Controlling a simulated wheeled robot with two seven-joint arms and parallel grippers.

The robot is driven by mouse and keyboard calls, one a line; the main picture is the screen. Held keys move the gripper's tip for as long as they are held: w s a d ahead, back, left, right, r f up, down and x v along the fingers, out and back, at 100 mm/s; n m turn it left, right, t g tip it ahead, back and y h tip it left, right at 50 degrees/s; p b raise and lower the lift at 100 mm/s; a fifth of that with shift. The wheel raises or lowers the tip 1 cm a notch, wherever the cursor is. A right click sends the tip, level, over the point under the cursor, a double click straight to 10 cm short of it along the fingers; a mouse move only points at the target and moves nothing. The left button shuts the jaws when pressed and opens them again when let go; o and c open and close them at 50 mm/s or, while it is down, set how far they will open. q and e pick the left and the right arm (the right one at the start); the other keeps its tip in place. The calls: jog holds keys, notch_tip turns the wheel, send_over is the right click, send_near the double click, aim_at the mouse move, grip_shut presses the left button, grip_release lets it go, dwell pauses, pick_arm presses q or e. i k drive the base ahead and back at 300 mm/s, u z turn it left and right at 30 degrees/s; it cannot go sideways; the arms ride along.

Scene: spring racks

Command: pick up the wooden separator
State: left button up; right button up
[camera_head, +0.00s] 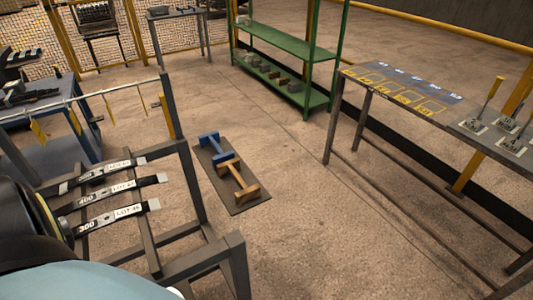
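The wooden separator (238,180) is a light brown, I-shaped piece with a bar at each end. It lies on a dark mat (209,173) on the floor, near the middle of the head view. A similar blue piece (215,147) lies on the same mat, just behind it and very close; I cannot tell whether they touch. Neither of my grippers shows in the head view. Nothing hides the wooden piece.
A dark metal rack (194,185) with labelled leaf springs (105,203) stands at the left, close to the mat. A long table (375,92) with yellow-handled tools stands at the right. A green shelf (285,45) stands behind. The floor right of the mat is clear.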

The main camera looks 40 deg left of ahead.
aim_at(247, 194)
jog(key=i, duration=2.2)
jog(key=u, duration=3.9)
jog(key=i, duration=0.5)
jog(key=u, duration=0.05)
